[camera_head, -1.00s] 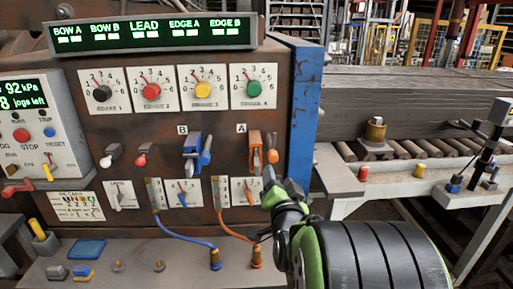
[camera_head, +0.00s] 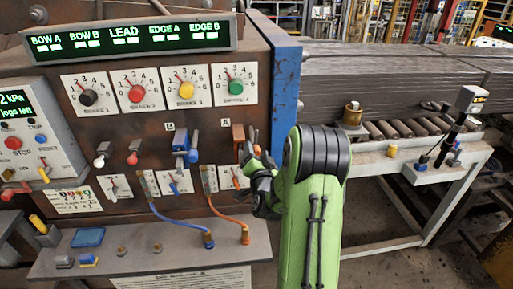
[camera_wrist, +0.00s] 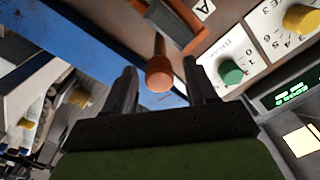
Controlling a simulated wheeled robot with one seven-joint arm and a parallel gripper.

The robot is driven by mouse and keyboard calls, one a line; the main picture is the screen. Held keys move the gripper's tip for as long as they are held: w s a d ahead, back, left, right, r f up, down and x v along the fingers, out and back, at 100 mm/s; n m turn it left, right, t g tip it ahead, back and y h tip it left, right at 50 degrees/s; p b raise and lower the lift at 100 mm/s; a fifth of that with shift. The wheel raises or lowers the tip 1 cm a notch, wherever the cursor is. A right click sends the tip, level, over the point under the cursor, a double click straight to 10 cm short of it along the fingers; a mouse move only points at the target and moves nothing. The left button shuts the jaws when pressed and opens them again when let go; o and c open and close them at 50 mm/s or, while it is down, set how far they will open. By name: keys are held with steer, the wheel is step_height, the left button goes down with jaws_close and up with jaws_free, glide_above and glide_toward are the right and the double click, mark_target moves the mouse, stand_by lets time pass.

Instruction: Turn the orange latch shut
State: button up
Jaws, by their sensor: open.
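The orange latch (camera_head: 239,137) sits on the rusty panel beside the "A" label, near the panel's right edge. My gripper (camera_head: 249,157) is at the latch and partly covers it in the head view. In the wrist view the latch's orange handle, with a round end (camera_wrist: 159,76), points toward the camera. It lies between the two dark fingers of my gripper (camera_wrist: 162,70). The fingers are apart, with a gap showing on both sides of the handle's end. I cannot tell whether either finger touches it.
The blue latch (camera_head: 184,145), labelled "B", is left of the orange one. Dials, including a green knob (camera_head: 236,87), are above. An orange cable (camera_head: 228,222) hangs below. The blue panel edge (camera_head: 286,75) is close on the right, with a roller table (camera_head: 390,150) beyond.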

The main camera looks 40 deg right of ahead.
steer(key=c, duration=1)
steer(key=shift+f, duration=0.1)
steer(key=shift+c, duration=0.2)
